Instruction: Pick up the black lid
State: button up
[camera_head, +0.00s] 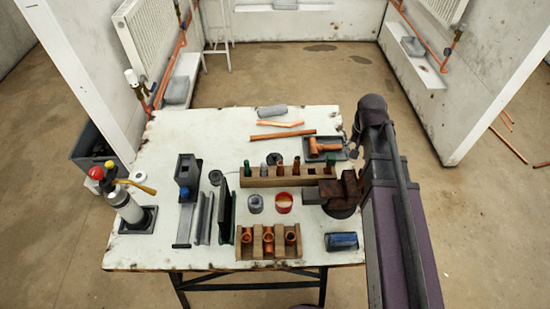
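Two small dark round pieces on the white table could be the black lid. One (274,159) lies behind the long wooden rack, and the other (215,177) lies left of the rack. The picture is too small to tell which is the lid. My gripper (353,150) is at the table's right edge, right of the dark tray. It is well to the right of both round pieces. Its fingers are small and partly hidden by my arm, so I cannot tell whether they are open or hold anything.
The white table (165,135) is crowded. A copper tee fitting (322,148) lies in a dark tray. The wooden rack (262,182), a vise (342,193), a red-rimmed pot (284,203), a fitting block (255,250) and a torch (127,207) stand around. The back left is clear.

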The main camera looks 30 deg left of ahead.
jog(key=a, duration=1.6)
send_over(275, 155)
jog(key=shift+r+n+p, duration=0.3)
jog(key=shift+f, duration=0.15)
notch_tip(275, 155, down, 8)
jog(key=b, duration=0.8)
jog(key=shift+w+f+b, duration=0.1)
jog(key=shift+f+b, duration=0.05)
jog(key=shift+b, duration=0.2)
jog(key=shift+a+f+b, duration=0.1)
jog(key=shift+f+b, duration=2.5)
jog(key=c, duration=0.9)
